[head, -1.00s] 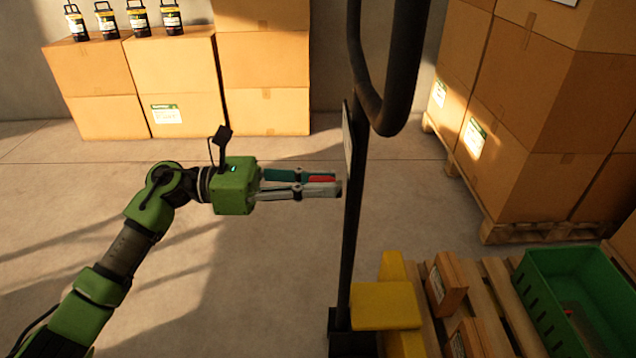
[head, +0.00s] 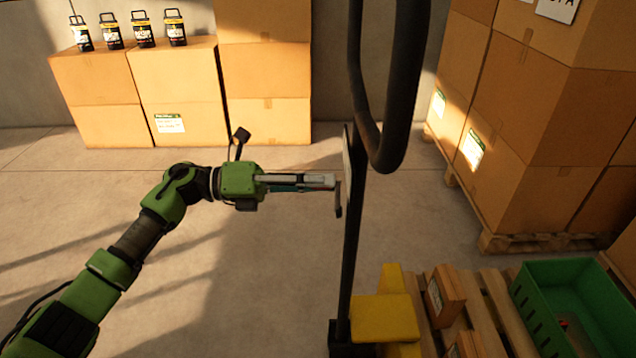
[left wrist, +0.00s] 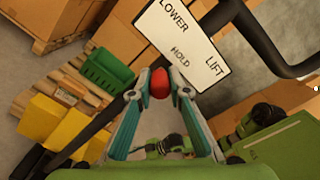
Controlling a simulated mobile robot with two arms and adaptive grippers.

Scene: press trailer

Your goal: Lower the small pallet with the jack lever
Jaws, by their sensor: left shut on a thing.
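The jack's dark upright post (head: 352,235) with its looped handle (head: 392,120) stands right of centre in the head view. In the left wrist view its white plate (left wrist: 183,42) reads LOWER, HOLD and LIFT. My left gripper (head: 332,182) is shut at the post, beside the plate. In the left wrist view its fingertips close around the red knob (left wrist: 159,82) of the jack lever. The fingers hide the knob in the head view; a short grey piece hangs below the fingertips. The small wooden pallet (head: 497,300) is at lower right, beside the yellow jack body (head: 385,318). My right gripper is not visible.
On the pallet are a green crate (head: 535,318) and small cardboard boxes (head: 445,295). Large stacked cartons (head: 530,110) stand on another pallet behind. More cartons with several black canisters line the back wall. The floor at left centre is clear.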

